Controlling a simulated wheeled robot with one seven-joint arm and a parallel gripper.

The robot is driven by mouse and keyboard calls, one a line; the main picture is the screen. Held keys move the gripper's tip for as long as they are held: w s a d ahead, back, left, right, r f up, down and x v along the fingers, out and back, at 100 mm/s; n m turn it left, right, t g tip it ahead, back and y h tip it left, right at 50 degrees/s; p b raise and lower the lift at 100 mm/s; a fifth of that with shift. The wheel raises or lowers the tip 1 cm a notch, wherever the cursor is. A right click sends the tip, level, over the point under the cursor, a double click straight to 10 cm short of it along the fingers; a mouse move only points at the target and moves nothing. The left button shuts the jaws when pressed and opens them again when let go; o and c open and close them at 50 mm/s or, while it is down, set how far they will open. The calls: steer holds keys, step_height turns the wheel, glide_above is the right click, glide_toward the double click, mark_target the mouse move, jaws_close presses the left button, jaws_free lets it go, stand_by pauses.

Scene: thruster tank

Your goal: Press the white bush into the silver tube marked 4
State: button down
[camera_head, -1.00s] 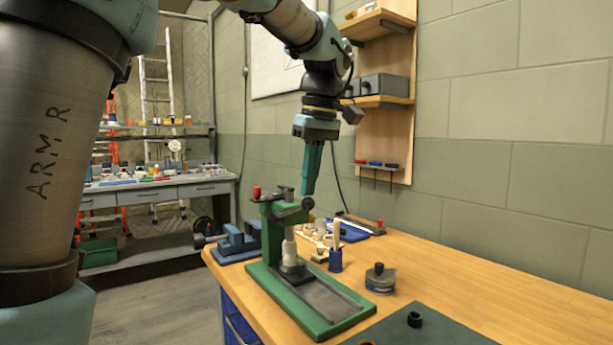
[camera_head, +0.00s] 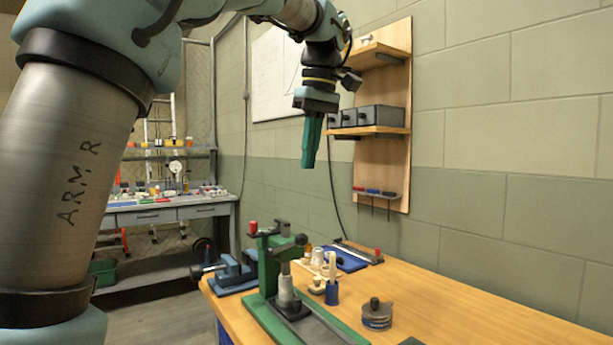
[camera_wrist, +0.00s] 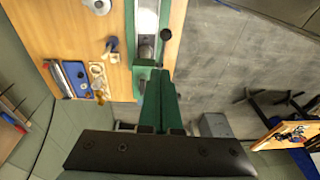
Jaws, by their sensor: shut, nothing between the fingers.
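My gripper (camera_head: 310,166) is shut and empty, pointing down in the air above the green press (camera_head: 268,262). It is well clear of the press lever with its dark round end (camera_head: 301,239). In the wrist view my green fingers (camera_wrist: 160,75) lie together in front of the press. A pale grey, tube-like piece (camera_head: 285,286) stands upright on the press's dark block, under the ram. I cannot read a mark on it, nor tell whether the white bush is in it. Several cream pieces (camera_head: 317,259) stand behind the press.
A blue vise (camera_head: 229,272) is left of the press. A blue cup (camera_head: 332,291) with cream sticks and a round dark-topped item (camera_head: 377,315) stand to its right. Wall shelves (camera_head: 367,130) hold grey bins near my gripper.

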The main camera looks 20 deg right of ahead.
steer(key=shift+w+a+f+n+t+h+p, duration=0.1)
steer(key=shift+a+f+n+t+p, duration=0.4)
steer(key=shift+f, duration=1.6)
steer(key=shift+a+f+n+t+h+p, duration=0.15)
steer(key=shift+a+f+t+p, duration=0.4)
steer(key=shift+f, duration=1.5)
steer(key=shift+w+a+f+n+t+h+p, duration=0.1)
steer(key=shift+a+f+n+t+p, duration=0.45)
steer(key=shift+f, duration=1.55)
steer(key=shift+d, duration=0.3)
steer(key=shift+b, duration=0.3)
